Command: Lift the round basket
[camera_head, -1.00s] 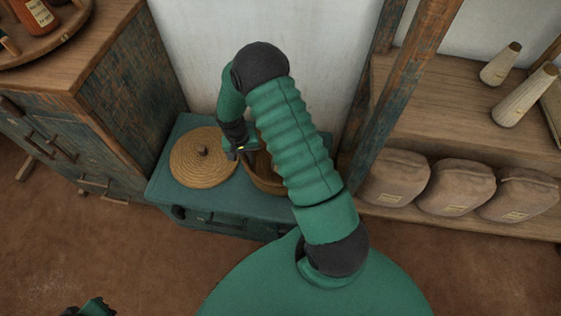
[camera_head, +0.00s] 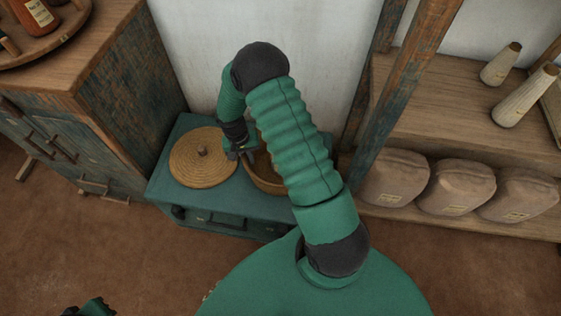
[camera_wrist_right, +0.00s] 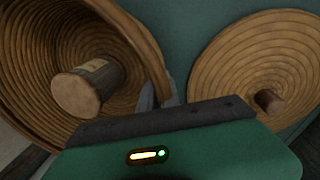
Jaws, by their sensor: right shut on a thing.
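The round basket (camera_head: 264,181) is woven and tan, on the right part of a low green chest, partly hidden behind my right arm. My right gripper (camera_head: 241,156) is shut on its left rim. In the right wrist view the open basket (camera_wrist_right: 38,45) fills the left side, and the fingers (camera_wrist_right: 158,95) pinch its wall. I cannot tell whether the basket is clear of the chest top. A piece of my left gripper or wrist (camera_head: 92,308) shows at the bottom left edge, too cut off to read.
A round woven lid (camera_head: 195,165) with a knob lies on the green chest (camera_head: 170,196), left of the basket. A wooden cylinder (camera_wrist_right: 82,85) is inside the basket. A wooden cabinet (camera_head: 125,90) stands left. A post (camera_head: 400,105) and a shelf with sacks (camera_head: 458,187) stand right.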

